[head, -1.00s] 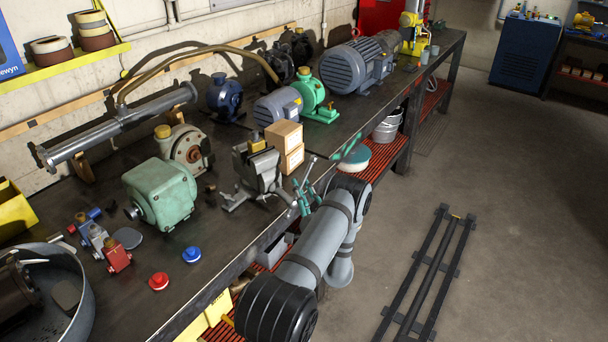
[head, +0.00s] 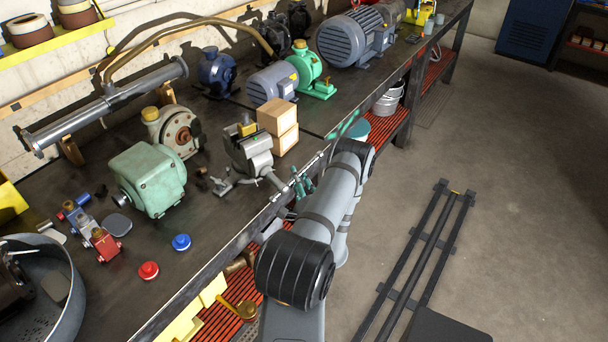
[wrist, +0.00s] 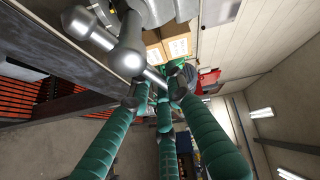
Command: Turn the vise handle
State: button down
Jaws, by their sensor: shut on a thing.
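The grey vise (head: 250,152) stands at the bench's front edge, jaws up. Its screw points toward the aisle and carries a slanted metal bar handle (head: 308,172). In the wrist view the handle (wrist: 100,38) is a shiny bar with a ball end at upper left, crossing the round screw head (wrist: 127,62). My gripper (head: 303,186) has teal fingers and is at the handle, just off the bench edge. In the wrist view my gripper (wrist: 157,88) is shut on the far part of the bar; the fingertips partly hide that end.
Cardboard boxes (head: 278,128) sit right behind the vise. A green gearbox (head: 148,180) stands left of it, with red (head: 149,270) and blue (head: 181,242) caps in front. A red slatted shelf (head: 232,318) lies below the bench. The floor aisle (head: 520,200) is mostly open.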

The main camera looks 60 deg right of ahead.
jog(key=shift+s+d+f+g, duration=0.1)
jog(key=shift+s+f+g, duration=0.25)
jog(key=shift+s, duration=0.15)
jog(key=c, duration=2.1)
grip_release()
jog(key=shift+o, duration=1.4)
jog(key=shift+s+r, duration=0.2)
jog(key=shift+r, duration=0.05)
jog(key=shift+o, duration=1.2)
jog(key=shift+w, duration=0.35)
jog(key=shift+s, duration=0.1)
jog(key=v, duration=1.2)
jog(key=shift+f, duration=0.15)
